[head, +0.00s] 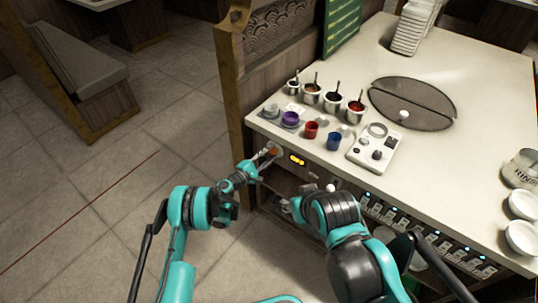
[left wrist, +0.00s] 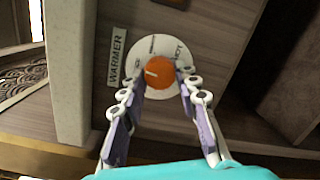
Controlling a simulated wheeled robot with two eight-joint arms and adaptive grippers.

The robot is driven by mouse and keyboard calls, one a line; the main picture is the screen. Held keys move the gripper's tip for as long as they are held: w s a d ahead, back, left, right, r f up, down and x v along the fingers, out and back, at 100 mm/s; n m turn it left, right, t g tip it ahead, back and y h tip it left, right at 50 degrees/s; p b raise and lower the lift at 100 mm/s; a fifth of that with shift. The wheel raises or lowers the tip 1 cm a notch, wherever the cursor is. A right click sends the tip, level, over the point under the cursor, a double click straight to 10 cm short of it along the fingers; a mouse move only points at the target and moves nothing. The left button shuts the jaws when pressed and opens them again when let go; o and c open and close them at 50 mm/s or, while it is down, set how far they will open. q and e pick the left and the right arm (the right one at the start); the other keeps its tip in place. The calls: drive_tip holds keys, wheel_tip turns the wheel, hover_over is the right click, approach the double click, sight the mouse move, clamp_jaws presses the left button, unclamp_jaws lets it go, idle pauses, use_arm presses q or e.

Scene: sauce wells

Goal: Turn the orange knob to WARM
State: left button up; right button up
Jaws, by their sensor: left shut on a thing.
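The orange knob (left wrist: 160,72) sits on a round white dial plate (left wrist: 147,45) in the left wrist view. A pale pointer mark on it points toward picture left. HOT reads at the dial's upper right; the other dial marks are too small to read. My left gripper (left wrist: 160,80) has a fingertip on each side of the knob and is shut on it. In the head view my left gripper (head: 267,156) reaches the counter's front panel at the knob (head: 273,151). My right arm is in front of the counter; its fingers are not clear.
A WARMER label (left wrist: 117,57) is beside the dial. An amber display (head: 297,160) is right of the knob. Sauce wells (head: 333,103), cups (head: 311,130) and a white control box (head: 376,147) stand on the counter (head: 450,165) above. An open shelf lies below the panel.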

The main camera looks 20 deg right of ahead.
use_arm(q)
drive_tip(key=m, duration=0.5)
drive_tip(key=shift+r, duration=0.1)
drive_tip(key=m+y, duration=0.1)
drive_tip(key=m, duration=0.3)
drive_tip(key=shift+m, duration=0.4)
idle(0.4)
drive_tip(key=o, duration=1.2)
drive_tip(key=shift+c, duration=0.2)
drive_tip(key=v, duration=0.7)
drive_tip(key=shift+s+a, duration=0.15)
drive_tip(key=shift+s, duration=0.1)
